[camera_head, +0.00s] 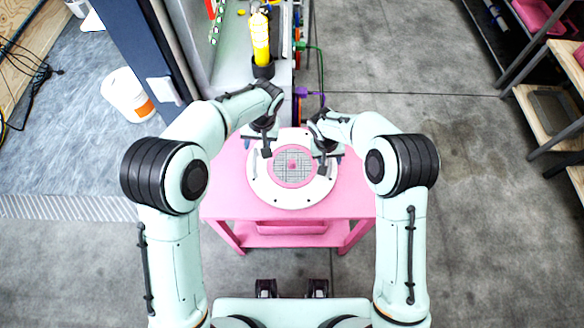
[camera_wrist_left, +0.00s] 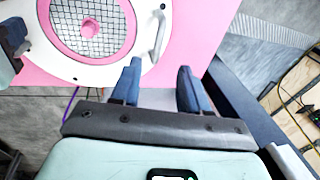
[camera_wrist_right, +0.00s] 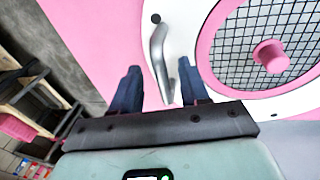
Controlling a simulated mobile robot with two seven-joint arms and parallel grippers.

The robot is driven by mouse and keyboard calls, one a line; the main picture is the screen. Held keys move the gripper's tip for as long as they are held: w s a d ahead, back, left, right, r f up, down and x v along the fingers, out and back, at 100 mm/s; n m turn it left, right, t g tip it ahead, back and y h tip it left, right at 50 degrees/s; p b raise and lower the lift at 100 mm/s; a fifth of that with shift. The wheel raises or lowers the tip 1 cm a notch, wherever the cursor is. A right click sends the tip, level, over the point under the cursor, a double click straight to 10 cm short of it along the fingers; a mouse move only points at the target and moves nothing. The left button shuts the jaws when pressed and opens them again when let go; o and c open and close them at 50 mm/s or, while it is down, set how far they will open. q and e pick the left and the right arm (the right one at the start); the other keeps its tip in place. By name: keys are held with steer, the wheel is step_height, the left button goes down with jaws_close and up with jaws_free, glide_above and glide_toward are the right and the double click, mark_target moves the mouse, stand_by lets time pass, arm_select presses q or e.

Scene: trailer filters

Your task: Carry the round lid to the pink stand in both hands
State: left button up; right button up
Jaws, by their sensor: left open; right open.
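The round lid (camera_head: 260,185) is a white disc with a pink ring, a grey mesh and a pink knob in its middle. It lies flat over the top of the pink stand (camera_head: 224,192). My left gripper (camera_head: 266,150) is open at the lid's left side; in the left wrist view a metal handle (camera_wrist_left: 158,36) lies just beyond its fingertips. My right gripper (camera_head: 322,162) is open at the lid's right side; in the right wrist view the other handle (camera_wrist_right: 160,60) shows between its fingers. Neither gripper is closed on a handle.
A grey workbench with a yellow bottle (camera_head: 260,40) stands behind the pink stand. A white bucket (camera_head: 128,95) is on the floor at left, beyond a dark blue post (camera_head: 140,50). Wooden shelves (camera_head: 550,115) stand at far right. The floor right of the stand is clear.

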steer(key=shift+r, duration=0.2)
arm_select(q)
steer(key=shift+d+r, duration=0.1)
steer(key=shift+r, duration=0.45)
arm_select(e)
steer(key=v, duration=1.1)
steer(key=shift+a+r, duration=0.15)
steer(key=shift+r, duration=0.15)
arm_select(q)
steer(key=shift+r, duration=0.1)
steer(key=p+v, duration=0.3)
steer(key=v, duration=0.3)
steer(key=shift+r, duration=0.4)
arm_select(e)
steer(key=r, duration=0.1)
steer(key=w+r, duration=0.1)
steer(key=r, duration=0.1)
steer(key=w+r, duration=0.1)
steer(key=r, duration=0.1)
steer(key=shift+w, duration=0.1)
arm_select(q)
steer(key=shift+s+d, duration=0.1)
steer(key=shift+d, duration=0.05)
arm_select(e)
steer(key=shift+r, duration=0.1)
